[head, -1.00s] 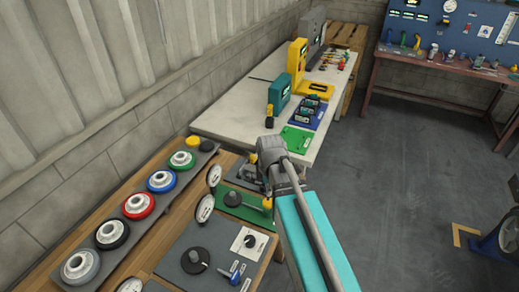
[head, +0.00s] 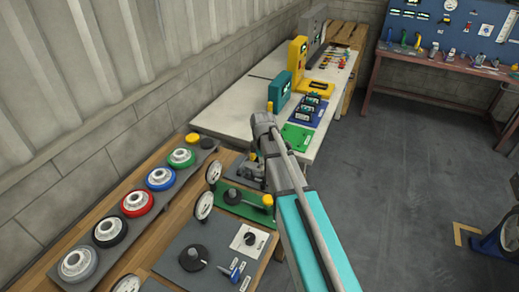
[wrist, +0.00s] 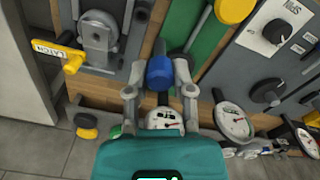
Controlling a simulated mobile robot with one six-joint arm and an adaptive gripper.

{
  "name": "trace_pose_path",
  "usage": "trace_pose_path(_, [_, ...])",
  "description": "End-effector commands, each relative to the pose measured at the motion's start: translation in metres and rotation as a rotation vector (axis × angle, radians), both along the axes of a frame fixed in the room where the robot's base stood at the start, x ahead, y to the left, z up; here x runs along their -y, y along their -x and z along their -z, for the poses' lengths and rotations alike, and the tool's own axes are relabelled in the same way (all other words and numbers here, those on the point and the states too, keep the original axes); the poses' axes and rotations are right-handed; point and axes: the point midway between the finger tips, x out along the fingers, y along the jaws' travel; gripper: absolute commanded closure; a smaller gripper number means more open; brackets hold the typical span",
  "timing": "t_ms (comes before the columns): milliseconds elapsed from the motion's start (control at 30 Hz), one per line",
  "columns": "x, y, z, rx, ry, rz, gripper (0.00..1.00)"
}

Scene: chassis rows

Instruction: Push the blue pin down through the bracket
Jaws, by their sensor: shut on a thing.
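In the wrist view, the blue pin's rounded blue head (wrist: 159,72) is between the two grey fingers of my gripper (wrist: 158,88). The gripper is shut on it. The pin's lower part is hidden beneath its head, so I cannot tell how deep it sits. A grey metal bracket (wrist: 101,30) stands at the upper left, apart from the pin head. I cannot tell whether it is the bracket for this pin. In the head view, my arm's grey end covers the work spot, and I cannot make out the pin there.
A yellow latch handle (wrist: 58,54) is left of the gripper. A green plate (wrist: 186,30) is just beyond the pin. A panel with a black knob (wrist: 277,31) and a round gauge (wrist: 233,122) are at the right. Coloured wheels (head: 138,203) line the bench's left side.

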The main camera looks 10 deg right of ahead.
Motion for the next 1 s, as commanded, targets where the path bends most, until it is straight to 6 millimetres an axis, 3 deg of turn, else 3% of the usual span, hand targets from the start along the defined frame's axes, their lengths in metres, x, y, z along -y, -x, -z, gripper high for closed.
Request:
trace_pose_path(33, [0.000,-0.020,0.004,0.000,0.000,0.010,1.00])
trace_pose_path(100, [0.001,-0.037,0.006,0.000,0.000,0.022,1.00])
trace_pose_path(400, [0.004,-0.095,0.014,0.001,0.001,0.066,1.00])
trace_pose_path(600, [0.005,-0.110,0.016,0.001,0.001,0.081,1.00])
trace_pose_path(1000, [0.006,-0.111,0.016,0.001,0.001,0.083,1.00])
